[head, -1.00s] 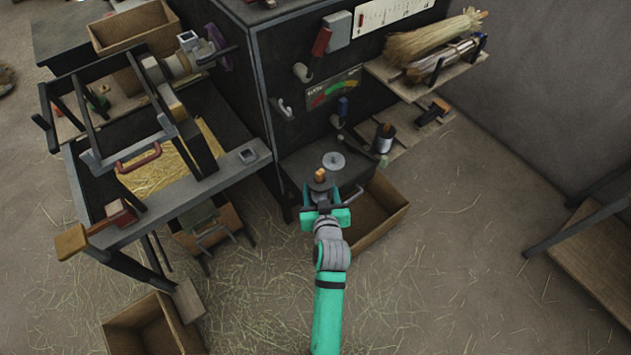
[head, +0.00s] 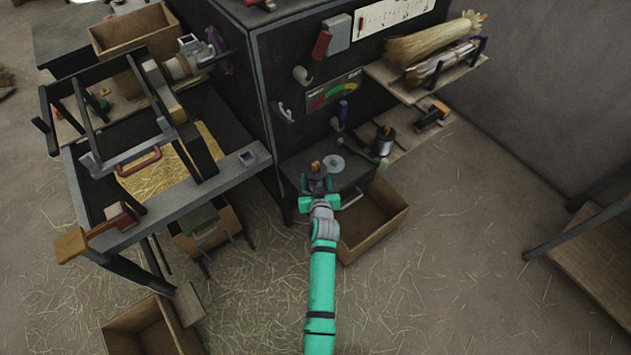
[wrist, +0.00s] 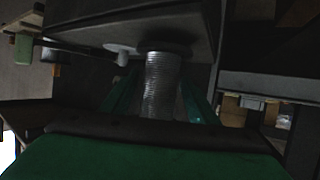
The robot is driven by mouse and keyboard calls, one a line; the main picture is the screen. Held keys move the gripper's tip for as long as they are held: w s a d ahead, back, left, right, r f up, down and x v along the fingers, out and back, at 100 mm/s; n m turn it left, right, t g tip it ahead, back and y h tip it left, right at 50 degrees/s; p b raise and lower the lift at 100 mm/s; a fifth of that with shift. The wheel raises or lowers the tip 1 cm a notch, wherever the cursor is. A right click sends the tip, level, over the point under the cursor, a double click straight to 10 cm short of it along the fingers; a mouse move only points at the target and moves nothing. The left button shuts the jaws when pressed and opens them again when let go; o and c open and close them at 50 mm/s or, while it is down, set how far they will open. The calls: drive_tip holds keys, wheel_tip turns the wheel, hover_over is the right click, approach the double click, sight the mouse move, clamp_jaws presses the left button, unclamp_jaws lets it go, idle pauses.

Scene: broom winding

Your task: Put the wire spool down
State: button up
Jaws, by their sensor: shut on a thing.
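The wire spool (wrist: 162,85), wound with silvery wire, sits between the green fingers of my gripper (wrist: 160,105) in the wrist view. My gripper is shut on it. In the head view, the spool's dark top with an orange-brown knob (head: 316,168) shows just beyond my gripper (head: 318,188), over the front left of a dark shelf (head: 345,180) on the cabinet. In the wrist view, the spool's far flange is close to a flat dark surface (wrist: 130,30). I cannot tell whether they touch.
A pale grey disc (head: 334,163) lies on the shelf just right of the spool. An open wooden box (head: 372,225) stands below. The cabinet face (head: 290,90) rises behind.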

drive_tip(key=shift+f, duration=0.45)
drive_tip(key=shift+s+f, duration=0.1)
drive_tip(key=shift+s, duration=0.05)
drive_tip(key=shift+f, duration=0.1)
drive_tip(key=o, duration=1.5)
drive_tip(key=shift+f, duration=0.15)
drive_tip(key=shift+c, duration=0.2)
